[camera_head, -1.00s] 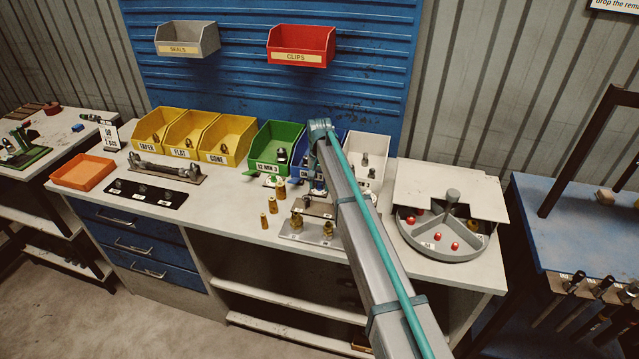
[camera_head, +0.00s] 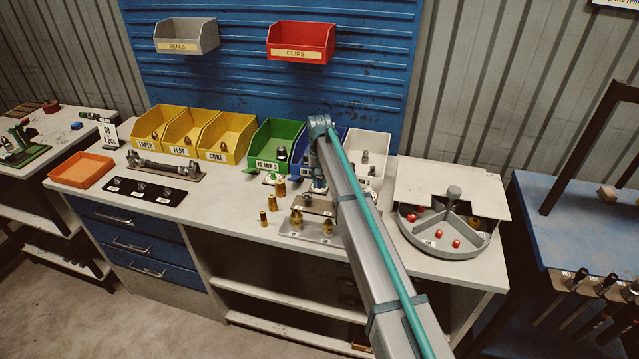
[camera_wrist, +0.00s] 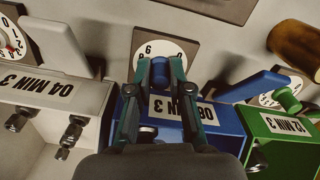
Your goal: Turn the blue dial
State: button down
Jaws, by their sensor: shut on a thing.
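In the wrist view, the blue dial's knob (camera_wrist: 159,76) stands in front of a round white number face (camera_wrist: 155,47) on a brownish plate. My gripper (camera_wrist: 159,66) is shut on this knob, with one teal finger on each side. The fingers hide part of the number face, so I cannot read where the dial points. The blue bin (camera_wrist: 227,127), labelled 08 MIN 3, is right beside the dial. In the head view my arm covers the dial and most of my gripper.
A green dial knob (camera_wrist: 289,100) and a green bin (camera_wrist: 290,150) are to the right in the wrist view. A white bin (camera_wrist: 50,105) is to the left. In the head view, brass fittings (camera_head: 272,202) and a round divided tray (camera_head: 440,250) are on the bench.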

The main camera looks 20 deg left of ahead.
aim_at(320, 180)
jog(key=n+b, duration=0.1)
jog(key=n, duration=0.3)
jog(key=shift+w+n+b, duration=0.1)
jog(key=shift+n+b, duration=0.2)
jog(key=shift+b, duration=0.05)
jog(key=shift+n+b, duration=0.6)
jog(key=shift+n, duration=1.7)
jog(key=c, duration=1.1)
grip_release()
notch_tip(320, 180, up, 12)
jog(key=shift+r, duration=0.1)
